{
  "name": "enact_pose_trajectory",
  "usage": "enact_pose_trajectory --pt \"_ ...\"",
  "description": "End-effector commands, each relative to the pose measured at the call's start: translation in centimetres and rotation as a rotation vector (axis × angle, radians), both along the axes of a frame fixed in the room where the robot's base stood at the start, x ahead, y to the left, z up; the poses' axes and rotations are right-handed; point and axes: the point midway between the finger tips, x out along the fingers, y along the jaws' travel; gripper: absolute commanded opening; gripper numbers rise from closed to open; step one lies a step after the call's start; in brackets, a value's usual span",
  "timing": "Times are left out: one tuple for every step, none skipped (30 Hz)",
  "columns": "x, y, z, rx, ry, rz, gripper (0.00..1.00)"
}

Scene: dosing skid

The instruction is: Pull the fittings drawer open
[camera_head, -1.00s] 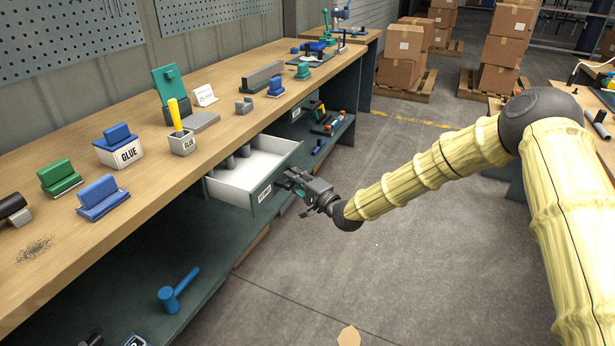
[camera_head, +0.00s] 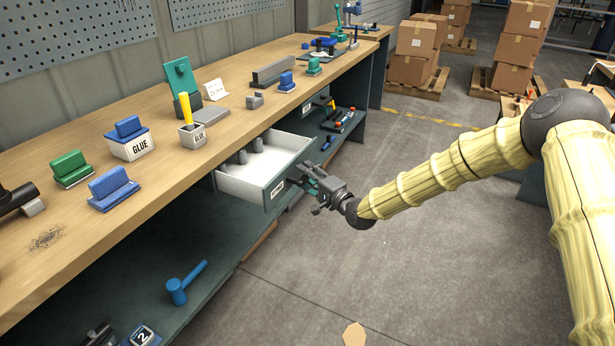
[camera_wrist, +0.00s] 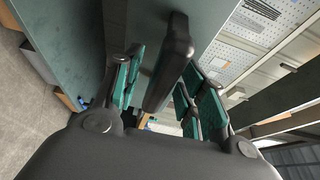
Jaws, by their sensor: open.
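The fittings drawer (camera_head: 243,187) stands out from under the workbench, white inside with a grey-green front and a white label. Grey fittings (camera_head: 257,146) lie toward its back. My gripper (camera_head: 305,180) is at the drawer front. In the wrist view my gripper's green-padded fingers (camera_wrist: 160,90) are apart, on either side of a dark bar handle (camera_wrist: 170,62) on the drawer front. I cannot tell whether the pads touch the handle.
The wooden bench top (camera_head: 160,187) carries a glue box (camera_head: 130,147), blue and green blocks and a yellow-handled tool. The floor (camera_head: 330,260) in front of the drawer is clear.

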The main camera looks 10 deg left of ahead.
Motion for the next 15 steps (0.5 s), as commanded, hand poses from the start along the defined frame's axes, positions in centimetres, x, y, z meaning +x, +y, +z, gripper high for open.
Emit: enact_pose_trajectory --pt "0.0 -0.1 0.0 0.0 0.0 0.0 0.41" --pt "-0.1 -0.2 0.0 0.0 0.0 -0.001 0.41" --pt "-0.2 -0.4 0.0 0.0 0.0 -0.001 0.41" --pt "-0.4 -0.6 0.0 0.001 0.001 -0.001 0.41" --pt "-0.6 -0.8 0.0 0.001 0.001 -0.001 0.41" --pt "-0.9 -1.2 0.0 0.001 0.002 -0.001 0.41" --pt "-1.2 -1.5 0.0 0.001 0.001 -0.001 0.41" --pt "-1.5 -1.9 0.0 0.001 0.002 -0.001 0.41" --pt "-1.9 -2.4 0.0 0.001 0.002 -0.002 0.41" --pt "-2.3 -2.8 0.0 0.001 0.002 -0.001 0.41" --pt "-2.7 -3.2 0.0 0.001 0.003 -0.001 0.41" --pt "-3.1 -3.8 0.0 0.002 0.002 -0.001 0.41" --pt "-3.5 -4.2 0.0 0.001 0.002 -0.001 0.41" --pt "-3.9 -4.7 0.0 0.001 0.002 0.0 0.41" --pt "-4.3 -5.3 0.0 0.001 0.001 -0.001 0.41"
